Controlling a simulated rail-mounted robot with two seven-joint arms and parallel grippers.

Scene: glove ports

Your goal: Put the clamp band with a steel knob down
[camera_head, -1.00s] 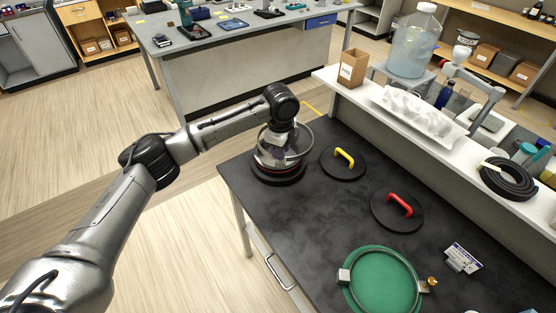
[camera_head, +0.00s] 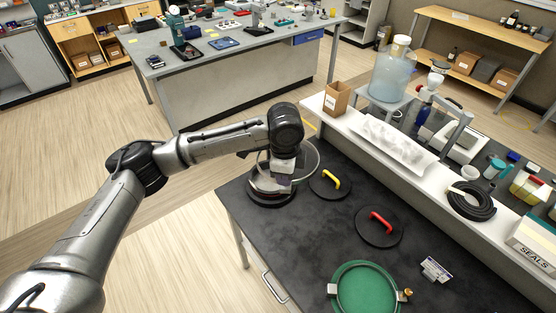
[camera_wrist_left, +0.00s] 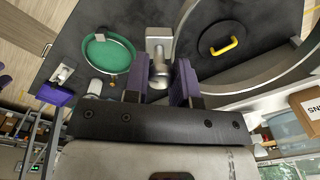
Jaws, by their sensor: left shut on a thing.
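The clamp band with a steel knob (camera_head: 318,160) is a large silvery ring held tilted near the back left corner of the black bench. In the left wrist view the band (camera_wrist_left: 272,93) curves across the right side. My left gripper (camera_head: 283,184) is shut on it at its steel knob, between the purple fingers (camera_wrist_left: 160,76). Below is a round dark port (camera_head: 270,200), partly hidden by the gripper and band. I cannot tell whether the band touches it. My right gripper is not in view.
Black discs with a yellow handle (camera_head: 331,179) and a red handle (camera_head: 381,222) lie to the right. A green disc (camera_head: 366,290) inside another clamp band with a brass knob (camera_head: 407,293) is in front. A white shelf (camera_head: 400,150) runs behind. Bare bench lies centre-left.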

